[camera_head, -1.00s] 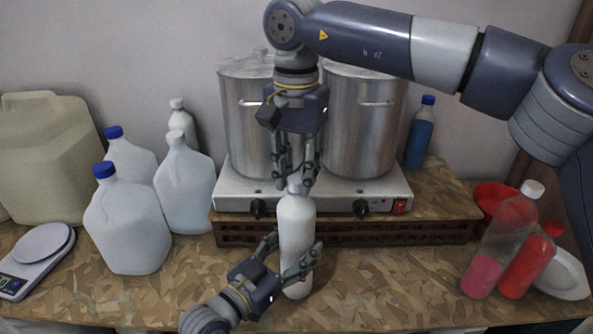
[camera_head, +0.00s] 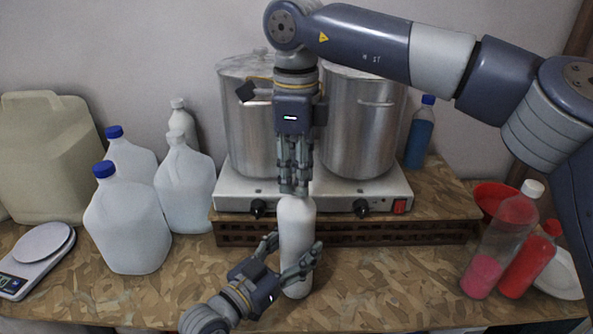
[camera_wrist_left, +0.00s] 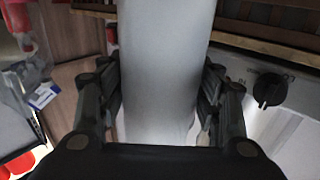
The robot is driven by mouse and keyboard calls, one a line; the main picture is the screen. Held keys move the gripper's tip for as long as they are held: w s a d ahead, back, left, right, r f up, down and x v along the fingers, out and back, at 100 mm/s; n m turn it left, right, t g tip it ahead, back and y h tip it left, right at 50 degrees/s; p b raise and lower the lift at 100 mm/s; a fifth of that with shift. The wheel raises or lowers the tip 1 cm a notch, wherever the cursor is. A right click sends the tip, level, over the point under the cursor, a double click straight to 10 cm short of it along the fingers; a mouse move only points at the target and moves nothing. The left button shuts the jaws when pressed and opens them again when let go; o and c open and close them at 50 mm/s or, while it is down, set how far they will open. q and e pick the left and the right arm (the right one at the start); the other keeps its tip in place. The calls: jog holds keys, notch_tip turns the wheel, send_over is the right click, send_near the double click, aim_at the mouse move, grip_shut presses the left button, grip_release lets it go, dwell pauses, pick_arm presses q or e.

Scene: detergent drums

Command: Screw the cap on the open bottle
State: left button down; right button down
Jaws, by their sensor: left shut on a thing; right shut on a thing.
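A white bottle (camera_head: 297,222) stands upright on the counter in front of the stove; its white body also fills the middle of the left wrist view (camera_wrist_left: 160,75). My left gripper (camera_head: 294,252) is shut around the bottle's lower body, with a finger on each side. My right gripper (camera_head: 294,188) points straight down above the bottle, its fingers shut at the top of the neck. The cap is hidden between the right fingers, so I cannot see how it sits on the neck.
A stove (camera_head: 330,196) with two steel pots (camera_head: 358,125) stands behind the bottle. White jugs (camera_head: 127,228) and a scale (camera_head: 40,255) are at left. A clear bottle with pink liquid (camera_head: 498,250) and a red bottle (camera_head: 528,264) stand at right. The counter between is clear.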

jog(key=m, duration=1.2)
jog(key=c, duration=1.2)
grip_release()
notch_tip(320, 180, up, 12)
jog(key=shift+f, duration=0.1)
pick_arm(q)
jog(key=shift+c, duration=2)
grip_release()
